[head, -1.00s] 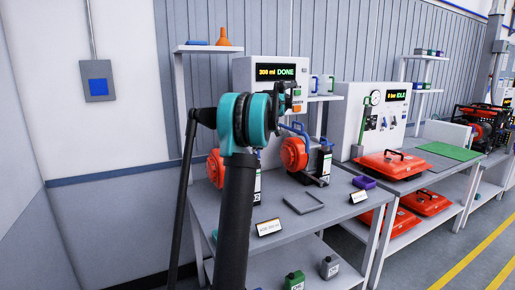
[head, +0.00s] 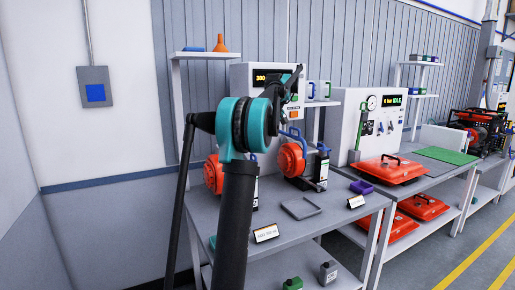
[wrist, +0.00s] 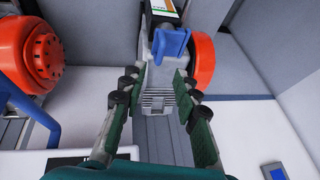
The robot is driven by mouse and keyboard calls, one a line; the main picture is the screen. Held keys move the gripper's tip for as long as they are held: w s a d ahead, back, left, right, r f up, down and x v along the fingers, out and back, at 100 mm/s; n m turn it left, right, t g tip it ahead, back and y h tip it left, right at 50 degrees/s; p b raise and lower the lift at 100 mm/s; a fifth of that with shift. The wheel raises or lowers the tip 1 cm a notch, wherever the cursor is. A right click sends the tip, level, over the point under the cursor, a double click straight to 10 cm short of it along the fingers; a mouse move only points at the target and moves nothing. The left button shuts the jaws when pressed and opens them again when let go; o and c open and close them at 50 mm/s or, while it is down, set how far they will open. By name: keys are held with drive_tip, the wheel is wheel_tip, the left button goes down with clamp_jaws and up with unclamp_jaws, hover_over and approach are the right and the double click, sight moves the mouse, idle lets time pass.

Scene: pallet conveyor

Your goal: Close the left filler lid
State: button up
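My gripper (wrist: 160,93) is open in the wrist view, its two green-padded fingers apart. Between and just beyond them is a grey machine part with a blue flap (wrist: 172,43); I see no contact. I cannot tell whether this flap is the left filler lid. In the head view, the left orange engine (head: 213,175) is partly behind my arm. The right orange engine (head: 291,160) has a blue bar (head: 290,133) at its top. My gripper (head: 296,78) is small there, above the engines in front of the display cabinet; its fingers are hard to make out.
The bench holds a grey square frame (head: 301,208), a purple block (head: 361,187) and small signs. The display cabinet (head: 250,93) stands behind the engines.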

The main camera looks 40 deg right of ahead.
drive_tip(key=shift+v, duration=1.65)
drive_tip(key=w+a+f, duration=0.3)
drive_tip(key=a, duration=0.4)
drive_tip(key=w+a+f, duration=0.2)
drive_tip(key=a+f, duration=0.2)
drive_tip(key=a, duration=0.3)
drive_tip(key=s+a+f+n, duration=0.1)
drive_tip(key=a+f, duration=0.3)
drive_tip(key=a, duration=0.3)
drive_tip(key=s+a+f+g, duration=0.1)
drive_tip(key=a+f, duration=0.2)
drive_tip(key=a, duration=0.3)
drive_tip(key=a+f+n, duration=0.1)
drive_tip(key=a+f, duration=0.3)
drive_tip(key=a, duration=0.3)
drive_tip(key=s+a+f+n+h, duration=0.1)
drive_tip(key=s+a+f, duration=1.8)
drive_tip(key=s, duration=0.3)
drive_tip(key=shift+s+a+f, duration=0.3)
drive_tip(key=shift+a, duration=0.3)
